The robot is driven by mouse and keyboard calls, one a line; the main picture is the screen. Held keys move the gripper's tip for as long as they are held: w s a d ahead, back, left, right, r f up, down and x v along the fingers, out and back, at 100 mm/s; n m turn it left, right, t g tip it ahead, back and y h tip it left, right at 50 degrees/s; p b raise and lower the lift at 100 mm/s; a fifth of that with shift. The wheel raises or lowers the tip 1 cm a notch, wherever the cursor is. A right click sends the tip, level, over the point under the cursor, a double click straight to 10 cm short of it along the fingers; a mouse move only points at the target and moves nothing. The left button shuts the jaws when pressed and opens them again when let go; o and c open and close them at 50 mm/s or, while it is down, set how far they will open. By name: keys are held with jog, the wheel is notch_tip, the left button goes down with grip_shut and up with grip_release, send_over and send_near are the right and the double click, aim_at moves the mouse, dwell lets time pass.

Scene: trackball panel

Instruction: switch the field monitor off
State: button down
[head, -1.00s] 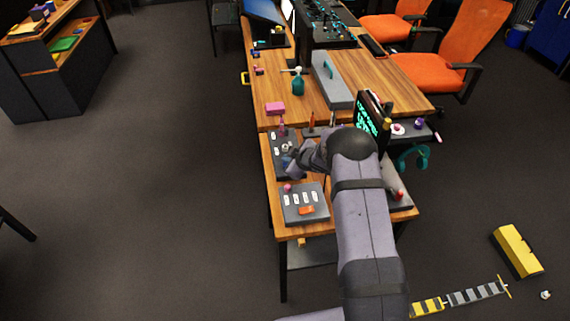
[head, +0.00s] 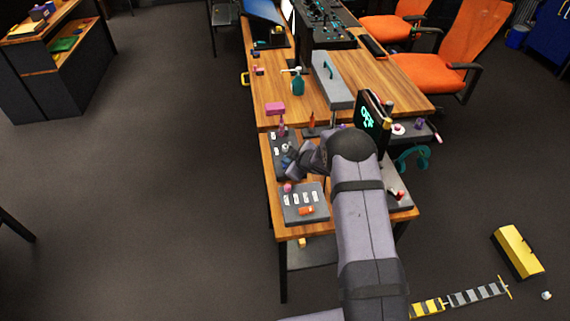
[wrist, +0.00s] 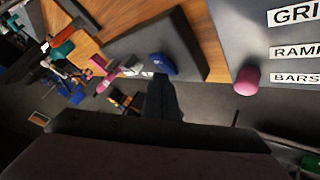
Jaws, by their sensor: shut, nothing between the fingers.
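The field monitor (head: 373,117) stands upright at the right of the desk, with a large teal marking on its black screen that looks like "OFF". A near grey panel (head: 318,192) has several white labels, a pink ball (head: 288,187) and an orange part. In the wrist view its labels read "GRI", "RAMP" and "BARS", beside the pink ball (wrist: 247,80). A farther panel (head: 277,168) carries a pale ball (head: 286,147). My gripper (head: 289,163) is shut and empty by the farther panel; its dark fingers (wrist: 162,95) point towards it. Contact cannot be told.
A teal bottle (head: 298,85) and a grey case (head: 333,85) are farther back. My arm hides part of the desk's right side.

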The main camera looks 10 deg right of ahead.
jog(key=shift+r, duration=0.1)
jog(key=shift+d+r+p, duration=0.1)
jog(key=shift+r+p, duration=0.6)
jog(key=shift+p, duration=0.15)
jog(key=shift+r, duration=0.1)
jog(key=r+p, duration=0.4)
jog(key=shift+d+r+p, duration=0.3)
jog(key=shift+d+p, duration=0.05)
jog(key=shift+p, duration=0.05)
jog(key=shift+r, duration=0.1)
